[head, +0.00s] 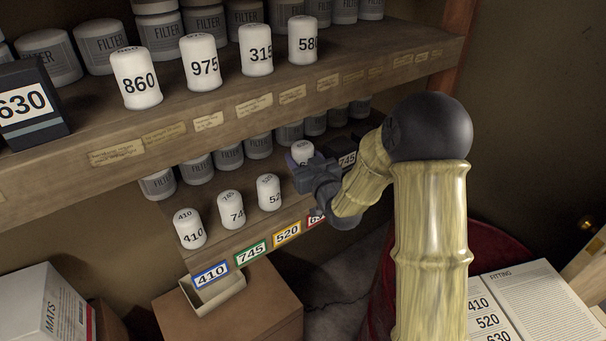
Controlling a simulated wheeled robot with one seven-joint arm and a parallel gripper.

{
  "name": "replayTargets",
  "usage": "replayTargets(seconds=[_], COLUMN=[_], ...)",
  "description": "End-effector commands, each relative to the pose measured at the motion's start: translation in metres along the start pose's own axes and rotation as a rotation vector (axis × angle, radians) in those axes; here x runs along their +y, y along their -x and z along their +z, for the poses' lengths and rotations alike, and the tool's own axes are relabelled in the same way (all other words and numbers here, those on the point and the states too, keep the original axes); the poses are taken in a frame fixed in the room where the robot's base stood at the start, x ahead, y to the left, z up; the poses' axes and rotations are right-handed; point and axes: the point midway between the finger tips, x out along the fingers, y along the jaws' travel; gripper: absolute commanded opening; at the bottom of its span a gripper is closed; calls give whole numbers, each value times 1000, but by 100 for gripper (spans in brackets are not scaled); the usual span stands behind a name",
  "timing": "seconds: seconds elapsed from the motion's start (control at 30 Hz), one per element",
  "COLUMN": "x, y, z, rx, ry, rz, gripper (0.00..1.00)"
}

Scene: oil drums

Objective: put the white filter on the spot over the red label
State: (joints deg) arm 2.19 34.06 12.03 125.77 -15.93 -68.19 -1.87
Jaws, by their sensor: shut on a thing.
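A white filter (302,149) with a number starting in 6 is in the jaws of my gripper (304,167), at the right of the lower shelf. The gripper hides its lower part, so I cannot tell whether it touches the shelf. The red label (315,219) on the shelf's front edge is partly covered by my arm. The filter is above and slightly left of it in the picture. White filters 410 (189,229), 74-something (231,210) and 52-something (269,192) stand upright in a row to the left, over the blue, green and yellow labels.
White filters 860, 975, 315 and 580 stand on the upper shelf (250,105), above my gripper. A dark 630 box (32,104) is at left. Grey filters line the back.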

Motion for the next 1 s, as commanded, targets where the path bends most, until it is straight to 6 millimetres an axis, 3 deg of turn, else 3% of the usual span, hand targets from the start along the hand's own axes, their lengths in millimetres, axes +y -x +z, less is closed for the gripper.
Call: replayTargets(seconds=[0.17, 0.53, 0.8, 1.0], x=[0, 0, -1, -2], y=[0, 0, 0, 0], z=[14, 18, 48, 57], rx=[2, 1, -2, 3], ry=[1, 0, -1, 2], rz=[0, 0, -1, -1], gripper=[22, 22, 22, 22])
